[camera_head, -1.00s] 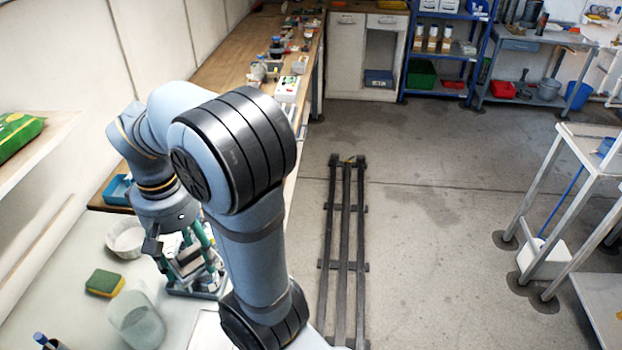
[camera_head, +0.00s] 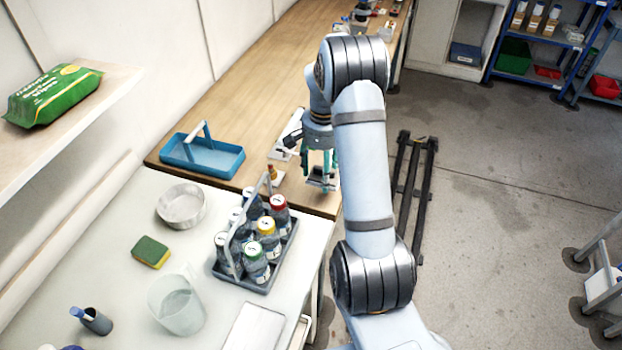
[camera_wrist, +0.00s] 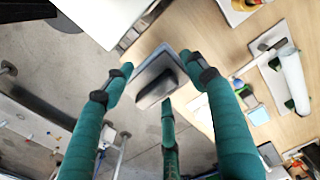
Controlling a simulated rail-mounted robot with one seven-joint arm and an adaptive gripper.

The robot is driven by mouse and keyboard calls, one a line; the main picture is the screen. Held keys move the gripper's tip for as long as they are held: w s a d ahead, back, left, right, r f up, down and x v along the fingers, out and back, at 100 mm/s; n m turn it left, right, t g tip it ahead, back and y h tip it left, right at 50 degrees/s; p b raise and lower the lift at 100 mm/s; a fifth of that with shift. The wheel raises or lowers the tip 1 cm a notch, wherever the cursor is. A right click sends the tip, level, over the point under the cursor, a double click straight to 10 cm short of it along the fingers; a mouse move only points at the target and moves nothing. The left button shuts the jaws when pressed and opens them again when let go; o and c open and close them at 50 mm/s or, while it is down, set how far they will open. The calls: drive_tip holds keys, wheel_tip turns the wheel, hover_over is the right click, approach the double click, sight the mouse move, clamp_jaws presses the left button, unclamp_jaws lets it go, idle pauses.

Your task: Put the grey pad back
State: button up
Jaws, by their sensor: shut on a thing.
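My gripper (camera_head: 322,172) has several teal fingers and hangs over the front right part of the wooden bench. The grey pad (camera_wrist: 163,66), a small square plate with a dark raised block on it, sits between the fingertips of my gripper (camera_wrist: 157,82) in the wrist view. My gripper is shut on it. In the head view the pad (camera_head: 321,184) shows small and dark below the fingers, partly hidden by them. I cannot tell whether its underside touches the bench. In the wrist view it appears near the bench edge, with floor beyond.
A grey carrier (camera_head: 247,285) with several bottles stands on the white bench, left of and nearer than my gripper. A blue tray (camera_head: 203,158) lies farther left. A white device (camera_wrist: 291,80) and a small bottle on a white base (camera_head: 273,177) stand close by.

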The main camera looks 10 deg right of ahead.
sight(311, 170)
drive_tip(key=shift+w+a+f+p, duration=0.4)
drive_tip(key=shift+w+a+f, duration=0.5)
drive_tip(key=shift+w+a, duration=0.25)
wheel_tip(311, 170, down, 4)
drive_tip(key=shift+a+r+p, duration=0.1)
drive_tip(key=shift+r+p, duration=0.05)
drive_tip(key=shift+p, duration=0.65)
drive_tip(key=shift+f, duration=0.25)
drive_tip(key=shift+f+b, duration=0.2)
drive_tip(key=shift+b, duration=0.1)
drive_tip(key=o, duration=1.1)
drive_tip(key=shift+r, duration=0.1)
